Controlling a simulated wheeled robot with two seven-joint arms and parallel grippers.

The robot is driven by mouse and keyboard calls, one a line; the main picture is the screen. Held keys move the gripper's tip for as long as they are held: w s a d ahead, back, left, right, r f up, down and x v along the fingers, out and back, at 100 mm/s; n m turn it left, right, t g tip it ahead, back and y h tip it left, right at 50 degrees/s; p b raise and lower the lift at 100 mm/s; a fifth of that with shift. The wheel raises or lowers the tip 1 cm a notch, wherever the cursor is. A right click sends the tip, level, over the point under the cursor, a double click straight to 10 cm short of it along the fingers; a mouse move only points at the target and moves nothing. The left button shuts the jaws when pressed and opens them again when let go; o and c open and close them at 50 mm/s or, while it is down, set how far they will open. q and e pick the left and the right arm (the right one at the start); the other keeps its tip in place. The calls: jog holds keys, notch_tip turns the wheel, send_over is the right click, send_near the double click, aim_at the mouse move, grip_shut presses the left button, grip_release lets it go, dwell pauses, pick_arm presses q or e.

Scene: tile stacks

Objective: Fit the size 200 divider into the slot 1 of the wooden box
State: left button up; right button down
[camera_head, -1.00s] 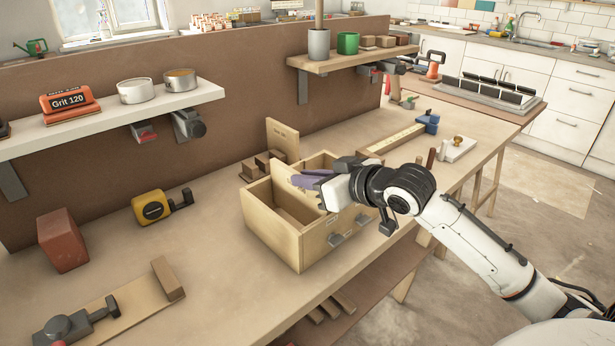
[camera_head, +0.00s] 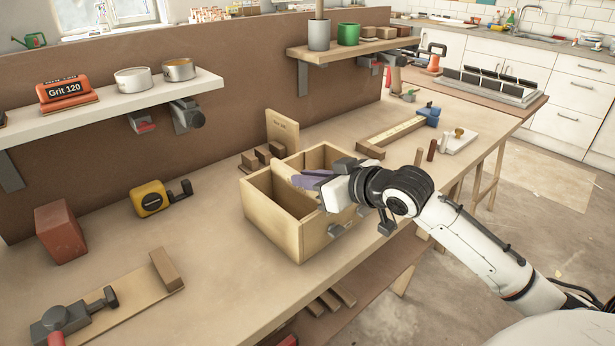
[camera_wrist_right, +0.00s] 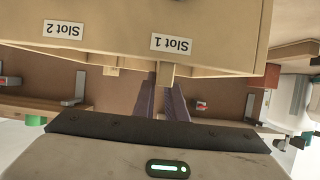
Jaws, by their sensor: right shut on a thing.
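The wooden box (camera_head: 276,232) stands open on the workbench. Its wall carries upside-down "Slot 1" (camera_wrist_right: 171,44) and "Slot 2" (camera_wrist_right: 63,29) labels in the wrist view. My right gripper (camera_head: 312,180), with purple fingers, is shut on a pale wooden divider (camera_head: 284,171) low in the box, running across its middle. In the wrist view the divider's pale end (camera_wrist_right: 167,72) shows between the fingers, near the Slot 1 label. The divider's lower part is hidden, so I cannot tell how deep it sits. Its size marking is not readable. My left gripper is not in view.
Another pale board (camera_head: 282,131) stands upright behind the box, beside several brown wooden blocks (camera_head: 263,155). A yellow tape measure (camera_head: 150,198) and a red-brown block (camera_head: 60,232) lie to the left. The bench between them and the box is clear.

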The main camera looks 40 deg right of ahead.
jog(key=c, duration=1.7)
grip_release()
jog(key=shift+s, duration=0.25)
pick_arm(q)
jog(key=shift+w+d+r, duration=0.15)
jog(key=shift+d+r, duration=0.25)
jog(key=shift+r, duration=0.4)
pick_arm(e)
jog(key=shift+v, duration=4.9)
